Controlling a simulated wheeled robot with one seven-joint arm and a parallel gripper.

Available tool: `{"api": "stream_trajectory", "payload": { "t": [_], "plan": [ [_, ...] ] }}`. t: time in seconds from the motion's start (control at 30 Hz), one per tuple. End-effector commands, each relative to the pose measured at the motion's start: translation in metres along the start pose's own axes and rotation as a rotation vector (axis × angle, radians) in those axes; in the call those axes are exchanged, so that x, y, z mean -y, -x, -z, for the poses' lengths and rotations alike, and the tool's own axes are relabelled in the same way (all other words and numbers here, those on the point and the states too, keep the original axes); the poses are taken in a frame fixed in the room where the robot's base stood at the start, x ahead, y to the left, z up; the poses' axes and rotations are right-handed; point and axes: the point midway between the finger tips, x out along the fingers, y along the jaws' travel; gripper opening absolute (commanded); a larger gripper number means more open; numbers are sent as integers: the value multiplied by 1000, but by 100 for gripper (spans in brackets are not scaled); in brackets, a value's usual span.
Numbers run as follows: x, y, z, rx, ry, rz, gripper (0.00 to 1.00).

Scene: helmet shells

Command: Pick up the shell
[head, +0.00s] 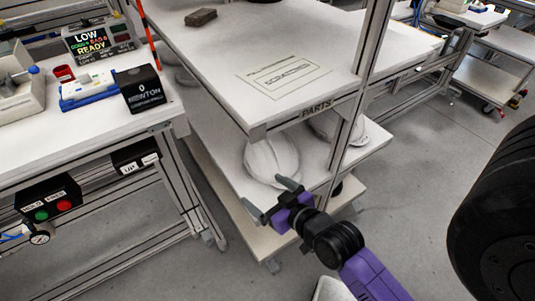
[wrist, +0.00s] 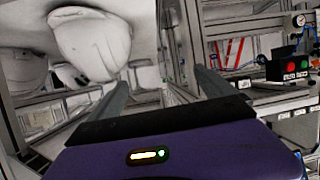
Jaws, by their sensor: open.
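A white helmet shell (head: 272,162) rests on the middle shelf of the parts rack, near its front edge. It also shows large at the upper left of the wrist view (wrist: 92,45). My gripper (head: 268,197) is open and empty, with its two fingers spread just in front of the shell. In the head view the fingers overlap the lower edge of the shell. I cannot tell whether they touch it. In the wrist view the shell is left of the gap between the fingers (wrist: 162,88).
More white shells (head: 322,127) sit farther along the same shelf. The rack's top shelf (head: 215,55) lies above the shell, and an upright post (head: 345,135) stands to its right. A workbench (head: 100,130) is at the left, and a black wheel (head: 500,215) at the right.

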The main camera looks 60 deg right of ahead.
Motion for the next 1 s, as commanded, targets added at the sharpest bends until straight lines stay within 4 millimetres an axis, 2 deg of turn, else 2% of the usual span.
{"api": "stream_trajectory", "payload": {
  "t": [0.03, 0.2, 0.3, 0.4, 0.6, 1.0],
  "plan": [
    [-20, -24, 0, -5, -18, -36, 94],
    [-82, -77, 12, 14, -64, -111, 94],
    [-114, -96, 21, 20, -84, -139, 94],
    [-138, -106, 30, 23, -97, -154, 94],
    [-158, -117, 38, 26, -107, -163, 94],
    [-168, -159, 34, 26, -108, -163, 94]
  ]
}}
